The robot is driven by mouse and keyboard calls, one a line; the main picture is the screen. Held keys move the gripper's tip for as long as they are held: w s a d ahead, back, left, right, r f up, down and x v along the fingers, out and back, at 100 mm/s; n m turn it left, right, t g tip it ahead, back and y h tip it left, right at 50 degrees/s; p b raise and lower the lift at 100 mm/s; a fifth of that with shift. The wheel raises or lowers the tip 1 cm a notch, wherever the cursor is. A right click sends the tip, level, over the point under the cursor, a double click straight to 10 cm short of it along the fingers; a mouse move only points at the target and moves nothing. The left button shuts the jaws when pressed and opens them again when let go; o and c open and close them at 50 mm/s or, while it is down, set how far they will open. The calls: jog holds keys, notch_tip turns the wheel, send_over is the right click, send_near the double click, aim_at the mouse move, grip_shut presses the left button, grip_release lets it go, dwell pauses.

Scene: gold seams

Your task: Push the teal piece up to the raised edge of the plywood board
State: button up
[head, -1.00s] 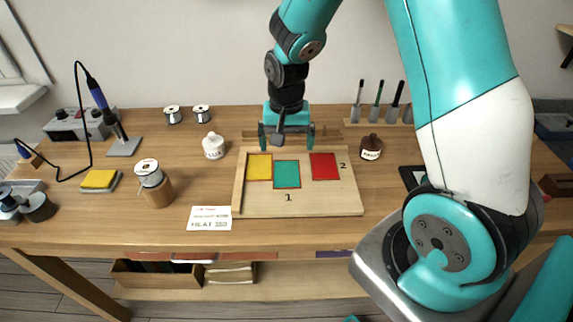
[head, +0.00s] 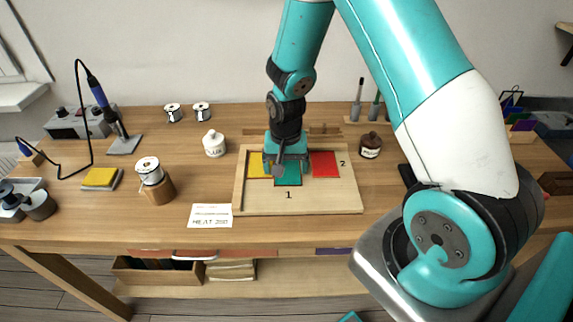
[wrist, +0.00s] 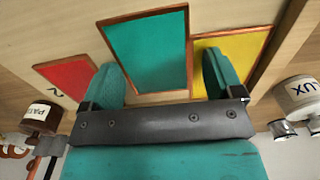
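The teal piece (head: 289,179), with a copper-coloured rim, lies on the plywood board (head: 330,203) between a yellow piece (head: 257,166) and a red piece (head: 325,164). In the wrist view the teal piece (wrist: 148,48) fills the upper middle. A raised strip (head: 238,185) runs along the board's left side. My gripper (head: 288,164) is open and empty over the back part of the pieces. In the wrist view one finger shows between red and teal and the other over yellow. I cannot tell whether the fingers touch anything. My gripper hides the teal piece's back part.
A white bottle (head: 214,144) stands left of the board and a brown bottle (head: 370,146) right of it. A card (head: 210,216) lies at front left, near a solder spool on a wooden stand (head: 156,185). The board's front part is clear, with a printed 1.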

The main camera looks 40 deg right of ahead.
jog(key=shift+s+d+f, duration=0.15)
jog(key=shift+s+f, duration=0.05)
jog(key=shift+s, duration=0.1)
jog(key=c, duration=0.6)
jog(key=shift+o, duration=0.2)
jog(key=shift+w+d, duration=0.1)
jog(key=shift+w+d, duration=0.35)
jog(key=shift+w, duration=0.25)
jog(key=shift+w+d, duration=0.3)
jog(key=shift+w, duration=0.25)
jog(key=o, duration=1)
jog(key=shift+a, duration=0.1)
